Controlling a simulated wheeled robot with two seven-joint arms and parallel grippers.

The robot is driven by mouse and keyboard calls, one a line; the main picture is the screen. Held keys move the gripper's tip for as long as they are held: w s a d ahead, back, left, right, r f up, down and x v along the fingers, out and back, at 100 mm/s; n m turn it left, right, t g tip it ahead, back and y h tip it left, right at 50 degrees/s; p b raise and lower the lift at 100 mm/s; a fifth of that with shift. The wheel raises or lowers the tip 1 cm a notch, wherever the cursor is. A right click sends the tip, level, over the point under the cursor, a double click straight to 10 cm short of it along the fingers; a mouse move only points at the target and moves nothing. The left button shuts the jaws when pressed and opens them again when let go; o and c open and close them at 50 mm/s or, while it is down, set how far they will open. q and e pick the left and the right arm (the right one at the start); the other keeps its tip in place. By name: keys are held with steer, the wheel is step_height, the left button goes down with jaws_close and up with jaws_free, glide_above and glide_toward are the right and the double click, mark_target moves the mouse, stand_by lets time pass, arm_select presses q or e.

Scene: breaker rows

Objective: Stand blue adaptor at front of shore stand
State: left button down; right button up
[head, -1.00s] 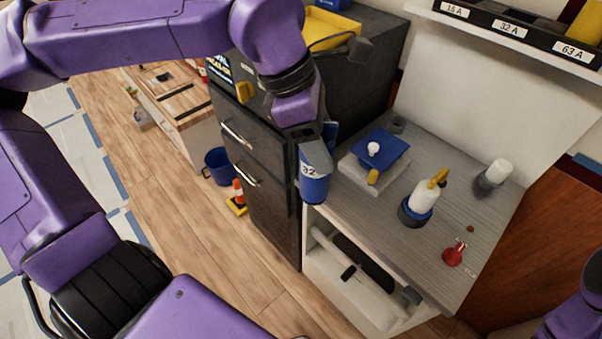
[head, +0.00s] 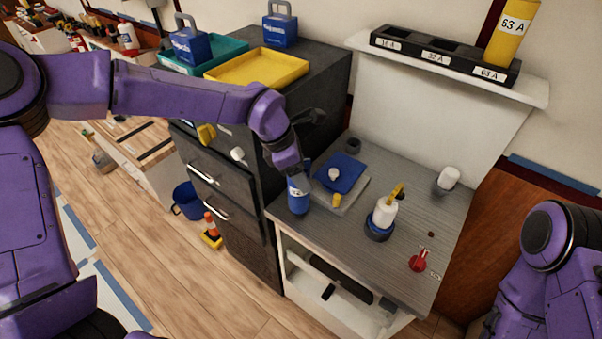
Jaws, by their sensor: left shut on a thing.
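The blue adaptor (head: 298,202) is a blue cylinder held upright in my left gripper (head: 298,180), at the left edge of the grey counter. I cannot tell whether its base touches the counter. The gripper is shut on its upper part and hides some of it. A black rack (head: 440,62) with three slots labelled 16 A, 32 A and 63 A is on the wall shelf; it may be the shore stand. A yellow 63 A adaptor (head: 510,32) stands in its right slot; the other two look empty. My right arm shows at lower right, its gripper out of view.
On the counter (head: 400,175) are a blue block on a pale plate (head: 352,196), a white-and-yellow plug in a blue-ringed socket (head: 380,222), a red switch (head: 418,262) and a white-capped grey socket (head: 446,182). A dark cabinet (head: 235,200) stands left, with a yellow tray (head: 258,68) on top.

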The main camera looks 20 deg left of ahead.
arm_select(q)
steer(key=shift+f, duration=1)
steer(key=shift+c, duration=1.4)
jaws_free()
steer(key=b+v, duration=0.1)
steer(key=v, duration=1.1)
steer(key=shift+s+d, duration=0.1)
